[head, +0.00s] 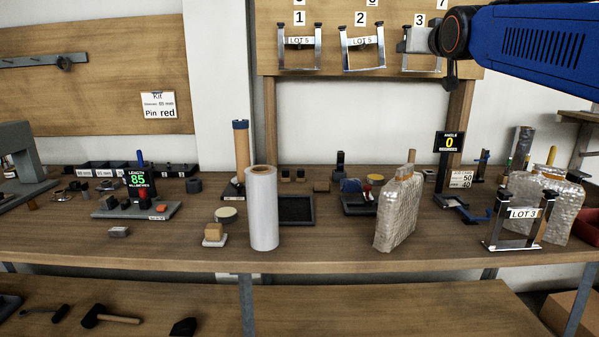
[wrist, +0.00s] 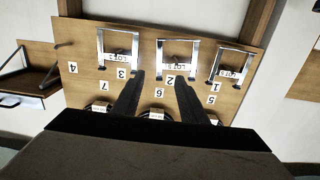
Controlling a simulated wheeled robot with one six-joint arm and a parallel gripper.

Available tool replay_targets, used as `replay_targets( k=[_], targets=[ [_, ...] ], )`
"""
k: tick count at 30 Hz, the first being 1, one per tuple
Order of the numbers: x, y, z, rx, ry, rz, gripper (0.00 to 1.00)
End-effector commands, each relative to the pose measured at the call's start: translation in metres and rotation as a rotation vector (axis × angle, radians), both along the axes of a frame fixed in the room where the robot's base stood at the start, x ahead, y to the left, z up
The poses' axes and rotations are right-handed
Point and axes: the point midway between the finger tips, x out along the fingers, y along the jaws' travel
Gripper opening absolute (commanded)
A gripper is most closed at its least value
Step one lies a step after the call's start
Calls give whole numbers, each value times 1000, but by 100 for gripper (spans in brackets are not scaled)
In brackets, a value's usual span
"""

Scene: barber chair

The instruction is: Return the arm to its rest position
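My arm (head: 535,45) shows in the head view as a blue link reaching in from the upper right, with a dark round joint at its left end. It is raised in front of the wall board, near the number 3 place. In the wrist view my gripper (wrist: 159,76) has two dark fingers standing apart with nothing between them. The picture there is upside down, and the fingers point at the board with its numbered places. In the head view the fingers cannot be made out.
The wall board (head: 330,62) carries metal LOT frames (head: 299,47). Below is a crowded workbench (head: 330,258) with a white roll (head: 262,208), a bubble-wrapped package (head: 398,212), and a LOT 3 frame (head: 522,222) at the right. The space between bench and arm is mostly clear.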

Motion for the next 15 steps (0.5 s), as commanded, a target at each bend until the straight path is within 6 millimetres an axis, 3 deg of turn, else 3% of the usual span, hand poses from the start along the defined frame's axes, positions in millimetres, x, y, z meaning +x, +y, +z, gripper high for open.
replay_targets(
  k=[8,15],
  targets=[
    [-27,-2,-47,-1,103,-6,39],
    [-66,-5,-113,-2,246,-12,39]
  ],
)
